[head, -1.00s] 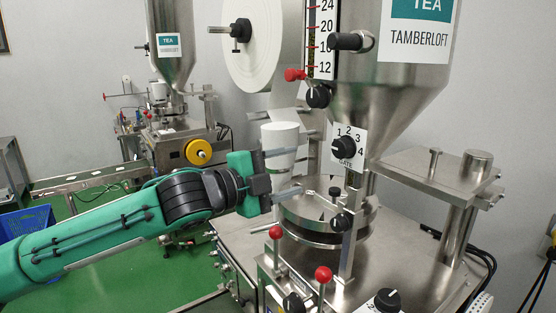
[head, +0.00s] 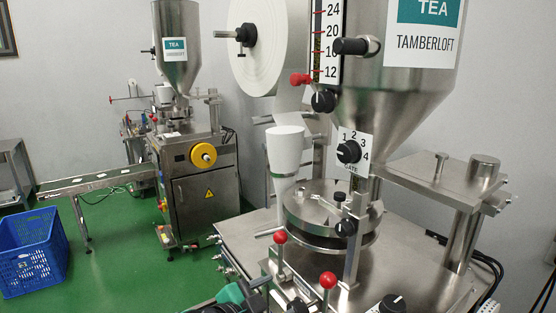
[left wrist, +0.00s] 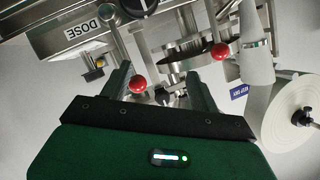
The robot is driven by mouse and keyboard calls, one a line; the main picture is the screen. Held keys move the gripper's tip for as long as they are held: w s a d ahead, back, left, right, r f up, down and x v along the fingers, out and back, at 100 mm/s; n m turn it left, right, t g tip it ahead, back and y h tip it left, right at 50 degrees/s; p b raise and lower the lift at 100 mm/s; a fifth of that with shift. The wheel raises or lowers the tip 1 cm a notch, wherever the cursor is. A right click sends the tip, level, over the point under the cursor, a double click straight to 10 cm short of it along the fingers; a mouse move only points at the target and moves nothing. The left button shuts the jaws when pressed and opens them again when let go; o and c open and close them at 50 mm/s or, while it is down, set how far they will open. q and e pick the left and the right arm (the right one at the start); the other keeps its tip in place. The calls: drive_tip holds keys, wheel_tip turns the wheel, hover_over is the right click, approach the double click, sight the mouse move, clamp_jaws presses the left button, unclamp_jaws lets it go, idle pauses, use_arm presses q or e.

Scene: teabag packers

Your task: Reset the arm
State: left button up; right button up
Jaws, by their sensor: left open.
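My left gripper (head: 262,288) is low at the bottom edge of the head view, in front of the near tea packing machine (head: 240,238). Only part of its green body and its fingers show there. In the left wrist view its two dark fingers (left wrist: 158,74) stand apart with nothing held between them. Beyond them are red-knobbed levers (left wrist: 138,84) and the machine's metal parts. My right gripper is in neither view.
Red-tipped levers (head: 280,238) and black knobs (head: 348,152) stand out from the near machine. A white cup-shaped part (head: 286,150) stands beside the round metal plate.

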use_arm(q)
drive_tip(key=s+a+f+n+g+y, duration=0.4)
drive_tip(key=s+a+f+n+y, duration=0.15)
drive_tip(key=s+a+f, duration=0.65)
drive_tip(key=s+a+f+n+g+y, duration=0.35)
drive_tip(key=s+a+f+n, duration=0.35)
drive_tip(key=s+a+f, duration=0.5)
drive_tip(key=s+d+f+g, duration=0.1)
drive_tip(key=s+f, duration=0.1)
drive_tip(key=f, duration=1.4)
drive_tip(key=s+d+f, duration=0.1)
drive_tip(key=s+f, duration=0.1)
drive_tip(key=f, duration=1.5)
drive_tip(key=s+a+f+g, duration=0.1)
drive_tip(key=s+a+f, duration=0.2)
drive_tip(key=s+f, duration=1.5)
drive_tip(key=shift+s+f+y, duration=0.15)
drive_tip(key=shift+f+y, duration=0.15)
drive_tip(key=shift+g, duration=0.25)
